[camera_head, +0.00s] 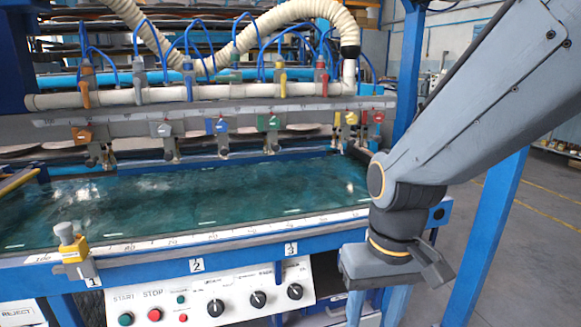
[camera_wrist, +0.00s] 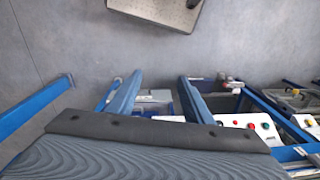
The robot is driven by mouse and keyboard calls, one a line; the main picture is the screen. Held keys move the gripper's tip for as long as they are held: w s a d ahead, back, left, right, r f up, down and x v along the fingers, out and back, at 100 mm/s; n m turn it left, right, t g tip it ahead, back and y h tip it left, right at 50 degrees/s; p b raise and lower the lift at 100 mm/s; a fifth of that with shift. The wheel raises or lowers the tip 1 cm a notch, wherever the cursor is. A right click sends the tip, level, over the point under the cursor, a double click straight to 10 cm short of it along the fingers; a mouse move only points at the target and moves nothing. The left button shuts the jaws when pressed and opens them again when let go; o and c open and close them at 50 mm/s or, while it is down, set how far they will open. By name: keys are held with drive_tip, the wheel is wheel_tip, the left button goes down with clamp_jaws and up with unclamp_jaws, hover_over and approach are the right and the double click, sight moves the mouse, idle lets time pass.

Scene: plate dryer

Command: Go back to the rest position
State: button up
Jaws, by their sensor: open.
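My gripper (camera_head: 374,312) hangs at the lower right in the head view, in front of the right front corner of the plate dryer (camera_head: 185,268). Its fingers point down and run out of the bottom of the picture. In the wrist view my gripper (camera_wrist: 160,88) shows two blue-grey fingers spread apart with nothing between them. The arm comes in from the upper right in the head view, with its elbow above the wrist.
The control panel (camera_head: 215,297) with buttons and knobs is left of my gripper. A wet green bed (camera_head: 200,205) lies behind it, under a row of coloured valves. A blue post (camera_head: 485,235) stands to the right.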

drive_tip(key=d+r+m+p, duration=0.1)
drive_tip(key=d+r+p, duration=0.4)
drive_tip(key=p, duration=0.4)
drive_tip(key=shift+s+d+m, duration=0.25)
drive_tip(key=shift+d+m, duration=0.05)
drive_tip(key=shift+d, duration=0.1)
